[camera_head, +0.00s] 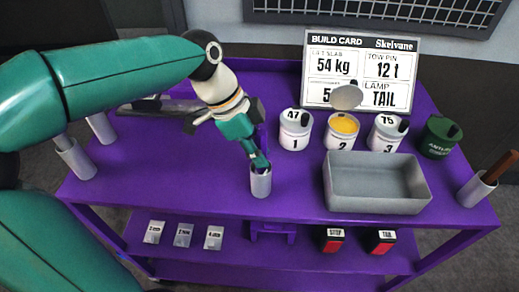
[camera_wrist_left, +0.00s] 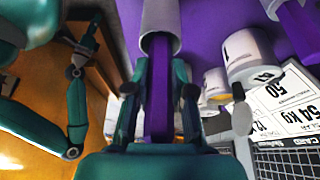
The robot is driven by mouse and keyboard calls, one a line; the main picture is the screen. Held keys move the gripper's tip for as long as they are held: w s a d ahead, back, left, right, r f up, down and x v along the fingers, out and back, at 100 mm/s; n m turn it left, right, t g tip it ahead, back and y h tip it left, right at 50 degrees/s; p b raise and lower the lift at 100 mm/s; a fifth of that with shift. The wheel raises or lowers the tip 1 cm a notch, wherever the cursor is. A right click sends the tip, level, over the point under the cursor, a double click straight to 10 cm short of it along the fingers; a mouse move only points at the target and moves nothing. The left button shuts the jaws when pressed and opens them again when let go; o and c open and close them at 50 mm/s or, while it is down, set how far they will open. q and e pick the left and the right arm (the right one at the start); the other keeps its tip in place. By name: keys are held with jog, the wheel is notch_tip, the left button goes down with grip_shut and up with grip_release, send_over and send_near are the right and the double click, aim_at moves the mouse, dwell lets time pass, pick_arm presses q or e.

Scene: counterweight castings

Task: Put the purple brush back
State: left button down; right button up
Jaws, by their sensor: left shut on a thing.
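My left gripper (camera_head: 258,163) points down at the front middle of the purple table, just above a grey cup (camera_head: 260,184). It is shut on the purple brush; only a little purple shows between the fingers in the head view. In the left wrist view, the purple handle (camera_wrist_left: 160,90) stands between the two fingers (camera_wrist_left: 158,112) and runs into the mouth of the grey cup (camera_wrist_left: 161,22). The brush's other end is hidden inside the cup. I cannot tell whether it touches the bottom. My right gripper is not seen.
Three numbered white pots stand behind; the yellow-filled pot 2 (camera_head: 342,131) has its lid raised. A grey tray (camera_head: 376,200), a green pot (camera_head: 438,137) and a cup with a brown handle (camera_head: 476,190) stand right. A build card (camera_head: 361,72) stands at the back.

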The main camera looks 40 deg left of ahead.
pick_arm(q)
jog(key=shift+f+b, duration=0.6)
jog(key=shift+f, duration=0.1)
jog(key=c, duration=0.9)
grip_release()
jog(key=v, duration=1.2)
jog(key=shift+f, duration=0.1)
